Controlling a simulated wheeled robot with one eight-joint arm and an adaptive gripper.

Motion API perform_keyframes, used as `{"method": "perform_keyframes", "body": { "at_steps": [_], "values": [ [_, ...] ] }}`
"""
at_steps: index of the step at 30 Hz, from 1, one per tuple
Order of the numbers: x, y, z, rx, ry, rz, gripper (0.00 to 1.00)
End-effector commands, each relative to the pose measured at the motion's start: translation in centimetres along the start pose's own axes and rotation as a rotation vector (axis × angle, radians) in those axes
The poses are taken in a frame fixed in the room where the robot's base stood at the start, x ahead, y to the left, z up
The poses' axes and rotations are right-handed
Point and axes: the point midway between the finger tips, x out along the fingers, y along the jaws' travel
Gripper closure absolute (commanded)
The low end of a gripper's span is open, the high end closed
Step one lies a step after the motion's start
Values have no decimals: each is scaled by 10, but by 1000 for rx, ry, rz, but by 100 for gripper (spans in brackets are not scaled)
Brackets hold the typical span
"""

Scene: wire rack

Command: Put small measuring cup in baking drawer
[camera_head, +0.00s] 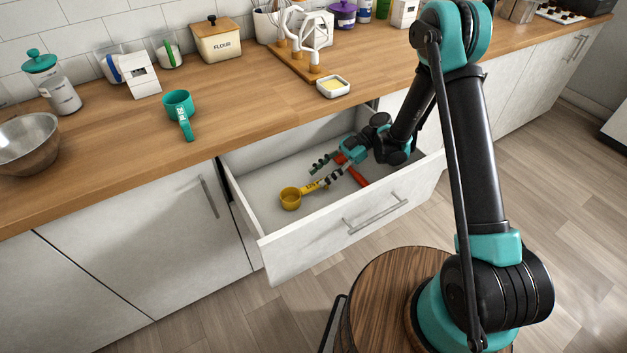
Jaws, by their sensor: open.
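A small yellow measuring cup (291,199) lies in the open drawer (335,228), towards its left front part, with its handle pointing right towards my gripper. My gripper (319,177) is inside the drawer, open, with its fingers at the handle end. I cannot tell whether a finger touches the handle. A larger teal measuring cup (178,104) stands on the wooden counter above, its handle pointing to the front.
A red utensil (356,177) lies in the drawer, partly hidden by my gripper. The counter (235,92) holds a metal bowl (30,145), a flour box (217,40) and a small dish (333,86). The drawer's left part is mostly bare.

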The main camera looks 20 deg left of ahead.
Motion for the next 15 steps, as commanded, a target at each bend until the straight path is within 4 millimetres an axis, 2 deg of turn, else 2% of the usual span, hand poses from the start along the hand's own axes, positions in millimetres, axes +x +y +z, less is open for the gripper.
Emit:
{"method": "perform_keyframes", "body": {
  "at_steps": [3, 6, 15],
  "values": [
    [-18, 0, 0, 1, 0, 2, 60],
    [-27, 0, 0, 1, 0, 0, 60],
    [-33, 0, 0, 0, 0, -1, 60]
  ]
}}
